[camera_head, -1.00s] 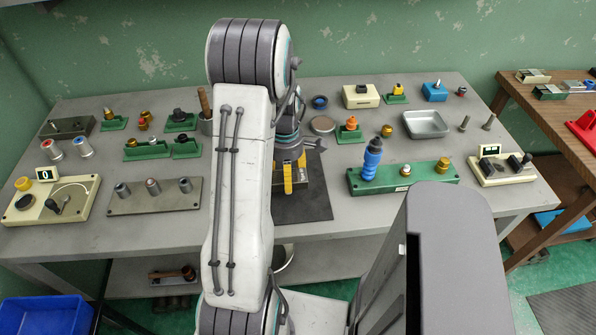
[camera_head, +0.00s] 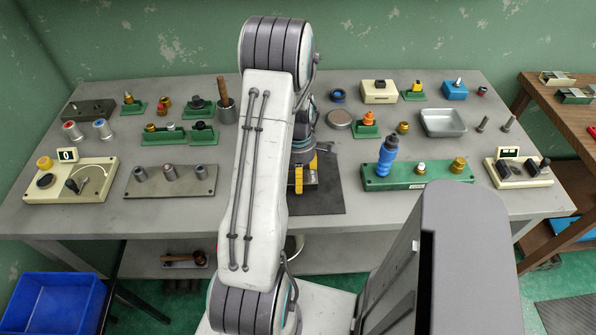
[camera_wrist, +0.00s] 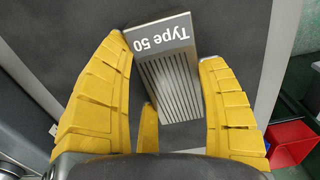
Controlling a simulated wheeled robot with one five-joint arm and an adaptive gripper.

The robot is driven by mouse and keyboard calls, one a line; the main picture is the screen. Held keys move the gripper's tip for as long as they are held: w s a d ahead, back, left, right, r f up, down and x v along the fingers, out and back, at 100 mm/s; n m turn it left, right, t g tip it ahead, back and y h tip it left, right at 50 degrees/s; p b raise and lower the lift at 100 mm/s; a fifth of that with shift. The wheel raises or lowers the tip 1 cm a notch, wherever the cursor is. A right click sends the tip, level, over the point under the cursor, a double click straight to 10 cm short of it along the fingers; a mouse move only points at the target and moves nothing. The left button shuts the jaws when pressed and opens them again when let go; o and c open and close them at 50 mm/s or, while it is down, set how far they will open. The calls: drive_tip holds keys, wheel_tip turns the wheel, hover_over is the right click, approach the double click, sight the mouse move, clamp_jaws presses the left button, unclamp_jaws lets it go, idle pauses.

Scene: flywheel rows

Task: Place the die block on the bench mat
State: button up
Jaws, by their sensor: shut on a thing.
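The die block (camera_wrist: 166,75) is a grey block with dark parallel grooves and a "Type 50" label, upside down in the wrist view. My gripper (camera_wrist: 165,95) has yellow fingers on both sides of it and is shut on it. In the head view my gripper (camera_head: 299,180) is over the dark bench mat (camera_head: 325,195), near the bench's front edge. My arm hides part of the mat. I cannot tell whether the block touches the mat. In the wrist view the dark mat (camera_wrist: 235,30) lies behind the block.
A green fixture (camera_head: 435,178) with a blue bottle (camera_head: 387,155) stands right of the mat. A grey plate (camera_head: 150,187) with several metal cylinders lies to the left. A metal tray (camera_head: 443,123) is at the back right. The right part of the mat is clear.

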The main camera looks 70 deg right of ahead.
drive_tip(key=o, duration=1.3)
drive_tip(key=shift+c, duration=0.2)
drive_tip(key=shift+r, duration=0.1)
